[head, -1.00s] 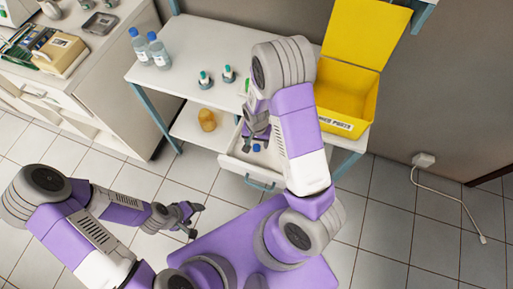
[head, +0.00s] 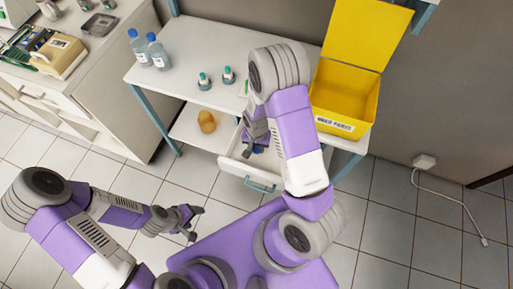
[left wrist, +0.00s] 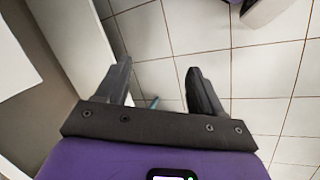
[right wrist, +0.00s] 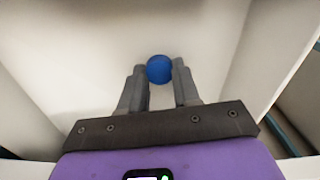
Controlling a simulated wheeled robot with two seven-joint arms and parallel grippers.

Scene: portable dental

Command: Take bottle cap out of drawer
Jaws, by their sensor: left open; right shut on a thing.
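A blue bottle cap (right wrist: 159,69) sits between the fingertips of my right gripper (right wrist: 158,80) in the right wrist view, inside the white drawer. The right gripper is shut on it. In the head view the right gripper (head: 256,140) reaches down into the open drawer (head: 236,166), and the cap (head: 258,149) shows only as a small blue spot, partly hidden. My left gripper (head: 193,222) is open and empty over the floor at the left.
On the white table (head: 185,85) stand two clear bottles (head: 158,52) and two small capped vials (head: 204,80). An orange bottle (head: 207,121) is on the lower shelf. A yellow open-lidded bin (head: 343,95) stands at right. The floor around the left gripper is clear.

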